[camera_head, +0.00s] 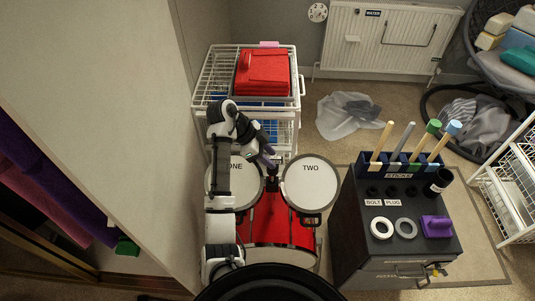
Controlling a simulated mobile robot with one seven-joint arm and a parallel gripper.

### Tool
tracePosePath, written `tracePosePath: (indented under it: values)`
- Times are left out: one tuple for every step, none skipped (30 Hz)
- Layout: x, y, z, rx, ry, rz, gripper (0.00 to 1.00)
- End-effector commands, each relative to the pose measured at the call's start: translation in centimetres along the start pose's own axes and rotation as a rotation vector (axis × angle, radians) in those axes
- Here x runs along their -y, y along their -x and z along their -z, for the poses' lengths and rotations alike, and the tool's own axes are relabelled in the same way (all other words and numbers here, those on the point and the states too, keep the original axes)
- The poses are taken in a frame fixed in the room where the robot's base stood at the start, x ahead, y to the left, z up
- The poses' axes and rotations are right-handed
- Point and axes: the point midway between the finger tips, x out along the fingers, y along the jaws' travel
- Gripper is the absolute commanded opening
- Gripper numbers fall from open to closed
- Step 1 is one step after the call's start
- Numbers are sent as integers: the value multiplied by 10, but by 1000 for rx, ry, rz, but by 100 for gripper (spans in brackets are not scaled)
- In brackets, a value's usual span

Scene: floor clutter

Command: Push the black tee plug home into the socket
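A small dark upright piece (272,182) stands between the two white drum heads, at the top of the red drum. It may be the black tee plug, but it is too small to tell its shape or how deep it sits. The socket cannot be made out. My gripper (268,160) is just above this piece in the picture, pointing down and right beside the drum marked ONE. Whether its fingers are open, or touch anything, is too small to tell.
Drum ONE (236,181) and drum TWO (310,182) sit over a red drum (281,226). A white wire rack (217,75) holds a red case (263,72) behind. A dark cabinet (400,258) with sticks, rings and a purple block (436,226) stands right.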

Motion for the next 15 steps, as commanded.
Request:
tracePosePath:
  values:
    - [0, 1, 0, 0, 0, 1, 38]
    - [0, 3, 0, 1, 0, 1, 38]
    - [1, 6, 0, 1, 0, 2, 38]
    - [1, 9, 0, 2, 0, 3, 38]
    - [1, 13, 0, 2, 0, 4, 38]
    - [1, 18, 0, 2, -1, 4, 38]
    - [1, 24, 0, 3, 0, 5, 38]
    - [1, 30, -1, 4, 1, 5, 38]
    - [1, 39, -1, 5, 1, 5, 38]
    - [1, 46, -1, 5, 0, 6, 38]
    - [1, 54, -1, 5, 0, 6, 38]
    - [0, 64, -2, 7, 2, 5, 38]
    - [1, 70, -2, 6, 1, 6, 38]
    - [1, 76, -2, 6, 0, 5, 38]
    - [1, 85, -2, 6, 1, 5, 38]
